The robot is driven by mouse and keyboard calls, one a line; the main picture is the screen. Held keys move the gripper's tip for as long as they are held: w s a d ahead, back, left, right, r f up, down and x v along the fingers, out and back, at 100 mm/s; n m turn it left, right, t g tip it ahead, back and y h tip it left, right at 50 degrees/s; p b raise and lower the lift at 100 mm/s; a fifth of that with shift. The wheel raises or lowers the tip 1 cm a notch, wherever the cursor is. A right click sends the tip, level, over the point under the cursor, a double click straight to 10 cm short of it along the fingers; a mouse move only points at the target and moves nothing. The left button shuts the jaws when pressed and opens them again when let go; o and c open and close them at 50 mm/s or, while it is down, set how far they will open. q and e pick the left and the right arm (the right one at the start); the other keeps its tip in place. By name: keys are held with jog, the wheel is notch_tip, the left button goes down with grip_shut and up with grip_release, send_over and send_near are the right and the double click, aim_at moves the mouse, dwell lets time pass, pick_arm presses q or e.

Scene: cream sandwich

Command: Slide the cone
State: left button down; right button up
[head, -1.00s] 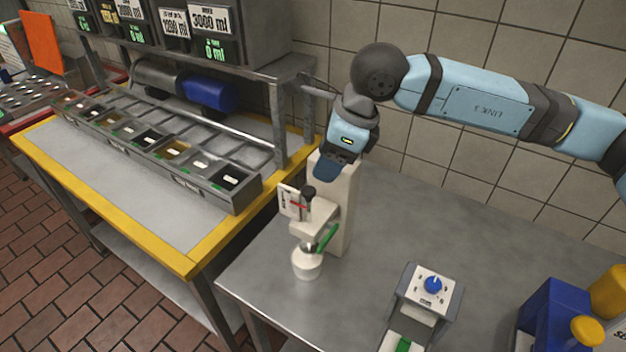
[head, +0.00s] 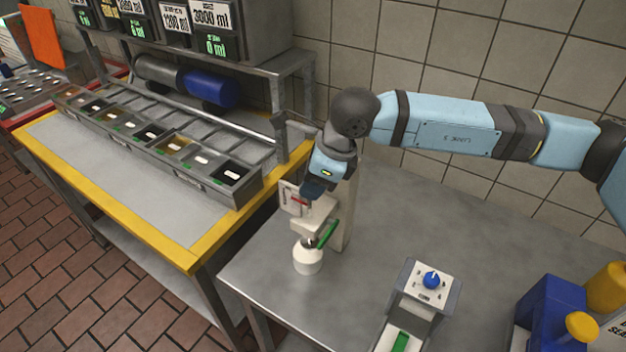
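A white, cup-like piece (head: 308,260) stands on the metal table under the nozzle of a cream-coloured machine (head: 342,215). It may be the cone, but its shape is too small to tell surely. A green lever (head: 327,234) is just above and right of it. My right gripper (head: 312,190), with dark blue fingers, points down at the top of the machine's front part, above the white piece. It hides the machine's black knob. Its fingers are too small and overlapped to tell whether they are open or touching the knob. My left gripper is not in view.
A small stand with a blue knob (head: 432,280) is at the front right of the metal table (head: 265,270). A blue and yellow device (head: 555,310) is farther right. A yellow-edged counter (head: 130,190) with several bins is at left. The table's middle is clear.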

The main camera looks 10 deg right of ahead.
jog(key=shift+r+b, duration=0.35)
jog(key=shift+b, duration=0.5)
grip_shut()
jog(key=shift+w+r, duration=0.1)
jog(key=shift+r, duration=0.35)
jog(key=o, duration=0.9)
grip_release()
jog(key=shift+o, duration=0.2)
jog(key=b+v, duration=0.1)
jog(key=v, duration=1.3)
jog(key=shift+b, duration=0.4)
jog(key=shift+f, duration=0.15)
